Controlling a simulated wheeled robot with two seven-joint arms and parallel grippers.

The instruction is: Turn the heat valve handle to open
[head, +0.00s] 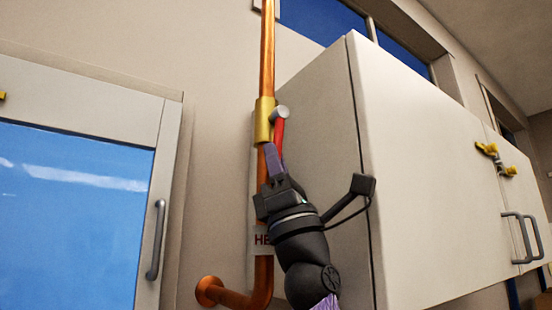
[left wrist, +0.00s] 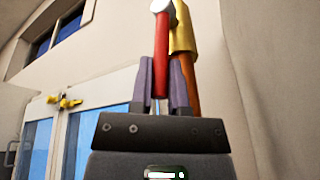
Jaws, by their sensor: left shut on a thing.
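The red heat valve handle (head: 279,131) hangs downward from a grey pivot on the brass valve body (head: 263,119), roughly along the copper pipe (head: 267,60). My left gripper (head: 274,158) comes from below and is shut on the lower part of the handle. In the left wrist view the red handle (left wrist: 162,50) runs down between the two purple fingers of the gripper (left wrist: 162,78), with the brass body (left wrist: 183,28) just behind to the right. The handle's lower end is partly hidden by the fingers in the head view. My right gripper is out of view.
A white wall cabinet (head: 430,160) stands close on the right of the pipe. A blue-paned cabinet door (head: 70,220) is on the left.

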